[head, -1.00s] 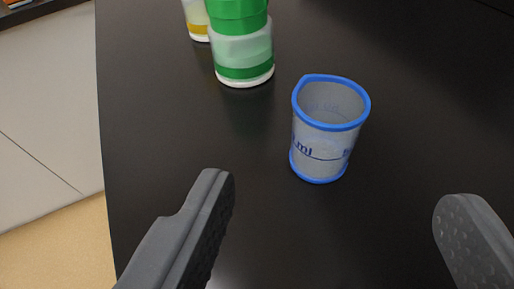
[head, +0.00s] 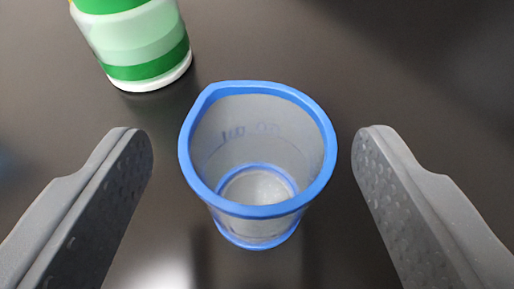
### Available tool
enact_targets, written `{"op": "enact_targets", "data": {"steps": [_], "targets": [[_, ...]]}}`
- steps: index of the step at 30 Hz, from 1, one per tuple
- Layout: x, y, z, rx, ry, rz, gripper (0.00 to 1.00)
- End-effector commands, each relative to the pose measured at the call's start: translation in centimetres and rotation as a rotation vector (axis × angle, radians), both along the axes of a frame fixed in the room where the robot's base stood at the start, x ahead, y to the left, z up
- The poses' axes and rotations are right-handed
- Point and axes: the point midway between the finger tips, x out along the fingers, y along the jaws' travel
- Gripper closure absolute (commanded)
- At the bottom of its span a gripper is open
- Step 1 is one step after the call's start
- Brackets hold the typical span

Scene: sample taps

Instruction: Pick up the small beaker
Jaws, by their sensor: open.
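The small beaker (head: 257,212) is clear grey with a blue rim and a blue base ring. It stands upright on the dark table in the middle of the head view, and I look down into it; it looks empty. My gripper (head: 255,160) is open, with one grey finger to the left of the beaker and one to the right. There is a gap on both sides, and neither finger appears to touch it.
A white bottle with green bands (head: 145,45) stands at the upper left, behind the left finger. The dark table (head: 300,40) is clear behind the beaker and to the right.

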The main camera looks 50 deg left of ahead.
Motion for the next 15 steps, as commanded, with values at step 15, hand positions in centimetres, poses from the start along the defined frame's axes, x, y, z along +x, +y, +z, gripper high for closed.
{"op": "enact_targets", "data": {"steps": [15], "targets": [[2.8,2.9,-2.1,-0.001,0.001,-0.002,0.33]]}}
